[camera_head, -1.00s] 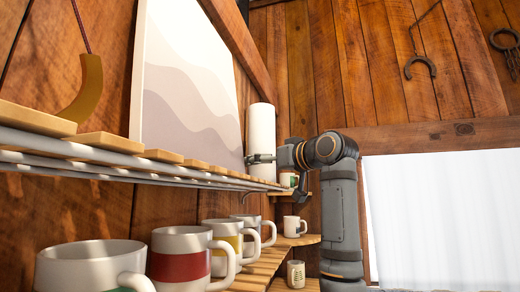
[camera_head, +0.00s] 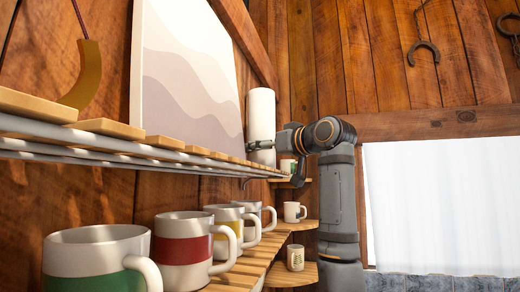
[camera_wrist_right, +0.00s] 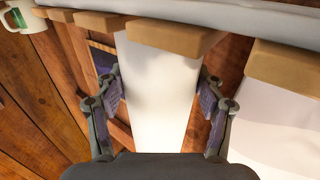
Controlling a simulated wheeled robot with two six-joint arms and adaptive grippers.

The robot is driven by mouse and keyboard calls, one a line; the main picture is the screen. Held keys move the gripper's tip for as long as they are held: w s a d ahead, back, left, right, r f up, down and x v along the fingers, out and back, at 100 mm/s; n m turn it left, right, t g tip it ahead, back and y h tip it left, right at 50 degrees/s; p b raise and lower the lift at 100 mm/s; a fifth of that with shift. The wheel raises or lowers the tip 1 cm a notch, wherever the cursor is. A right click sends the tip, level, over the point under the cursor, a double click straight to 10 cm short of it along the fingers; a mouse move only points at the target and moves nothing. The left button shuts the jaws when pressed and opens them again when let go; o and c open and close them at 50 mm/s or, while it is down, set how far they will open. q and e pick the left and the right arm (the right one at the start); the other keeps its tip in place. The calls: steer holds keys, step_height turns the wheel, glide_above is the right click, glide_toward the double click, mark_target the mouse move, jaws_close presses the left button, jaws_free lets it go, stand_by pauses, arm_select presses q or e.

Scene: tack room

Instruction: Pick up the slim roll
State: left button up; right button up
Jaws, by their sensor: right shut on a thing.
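The slim roll (camera_head: 261,112) is a white upright cylinder at the far end of the upper slatted shelf, beside the picture panel. My right gripper (camera_head: 262,145) is around the lower part of the roll, its arm coming from the right. In the right wrist view the white roll (camera_wrist_right: 158,90) runs between the two fingers of the gripper (camera_wrist_right: 160,92), which is shut on it. Whether the roll's base touches the shelf is hidden in the head view. My left gripper is not in view.
The upper shelf (camera_head: 100,152) runs along the left wall. Several mugs, including a red-banded one (camera_head: 182,250), stand on the lower shelf (camera_head: 240,272). A framed picture (camera_head: 190,75) leans behind the upper shelf. A white curtain (camera_head: 440,205) hangs at right.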

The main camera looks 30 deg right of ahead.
mark_target(266, 114)
steer(key=shift+w+r+b, duration=0.15)
steer(key=shift+r+b, duration=0.15)
steer(key=shift+r, duration=0.25)
steer(key=r, duration=0.1)
steer(key=s+r+b, duration=0.1)
steer(key=r, duration=0.1)
steer(key=shift+s+r, duration=0.1)
steer(key=shift+r, duration=0.1)
steer(key=s+r, duration=0.2)
steer(key=s+a+r, duration=0.1)
steer(key=s+r, duration=0.1)
steer(key=shift+r, duration=0.3)
steer(key=s+a+r+b, duration=0.1)
steer(key=s+r+b, duration=0.1)
steer(key=s, duration=0.6)
steer(key=shift+s+a+r, duration=0.15)
steer(key=shift+a+r, duration=0.15)
steer(key=shift+r, duration=0.45)
